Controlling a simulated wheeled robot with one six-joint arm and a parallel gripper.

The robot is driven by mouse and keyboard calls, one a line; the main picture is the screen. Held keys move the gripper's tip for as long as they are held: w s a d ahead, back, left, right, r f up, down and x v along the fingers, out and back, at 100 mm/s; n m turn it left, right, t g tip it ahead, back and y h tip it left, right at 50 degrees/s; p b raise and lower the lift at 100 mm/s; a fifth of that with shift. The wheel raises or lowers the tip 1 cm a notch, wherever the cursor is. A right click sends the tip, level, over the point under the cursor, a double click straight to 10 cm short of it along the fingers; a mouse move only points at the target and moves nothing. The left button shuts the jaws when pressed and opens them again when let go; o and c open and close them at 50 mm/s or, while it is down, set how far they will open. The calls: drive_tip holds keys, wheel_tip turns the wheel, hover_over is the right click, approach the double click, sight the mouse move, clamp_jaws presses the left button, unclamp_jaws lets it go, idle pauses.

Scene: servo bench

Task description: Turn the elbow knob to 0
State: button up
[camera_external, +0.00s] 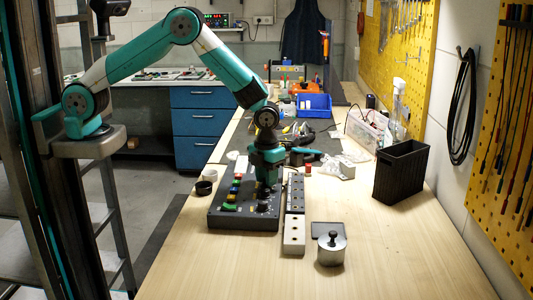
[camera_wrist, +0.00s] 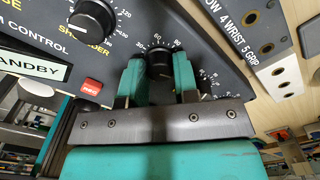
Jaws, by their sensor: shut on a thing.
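The dark control panel (camera_external: 232,222) lies on the wooden bench with knobs and coloured buttons on its top. My gripper (camera_external: 265,186) points down over its right part. In the wrist view my gripper (camera_wrist: 159,78) is shut on a black knob (camera_wrist: 159,62), one teal finger on each side. Part of its printed dial shows, with 60 and 80 near the top. Its name label is hidden, so I cannot confirm that it is the elbow knob. Its pointer reading is unclear. Another black knob (camera_wrist: 92,18), by the word SHOULDER, sits to the upper left.
A red button (camera_wrist: 92,86) and a STANDBY display (camera_wrist: 28,66) are left of the gripper. A pale strip with holes (camera_external: 294,232) lies right of the panel. A metal cylinder (camera_external: 331,250) and a black bin (camera_external: 401,172) stand further right. The front bench is clear.

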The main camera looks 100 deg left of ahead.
drive_tip(key=n+b, duration=0.1)
drive_tip(key=n, duration=0.3)
drive_tip(key=shift+n, duration=0.3)
drive_tip(key=n+b, duration=0.1)
drive_tip(key=n, duration=0.4)
drive_tip(key=shift+b, duration=0.3)
drive_tip(key=n, duration=0.5)
drive_tip(key=shift+b, duration=0.3)
drive_tip(key=n, duration=0.5)
drive_tip(key=shift+b, duration=0.3)
drive_tip(key=n, duration=0.5)
drive_tip(key=shift+w+n, duration=0.1)
drive_tip(key=shift+n, duration=0.3)
drive_tip(key=n, duration=0.4)
drive_tip(key=shift+n+b, duration=0.3)
drive_tip(key=shift+b, duration=0.05)
drive_tip(key=n, duration=1)
drive_tip(key=shift+a, duration=0.1)
drive_tip(key=shift+r+n, duration=0.1)
drive_tip(key=shift+n, duration=0.2)
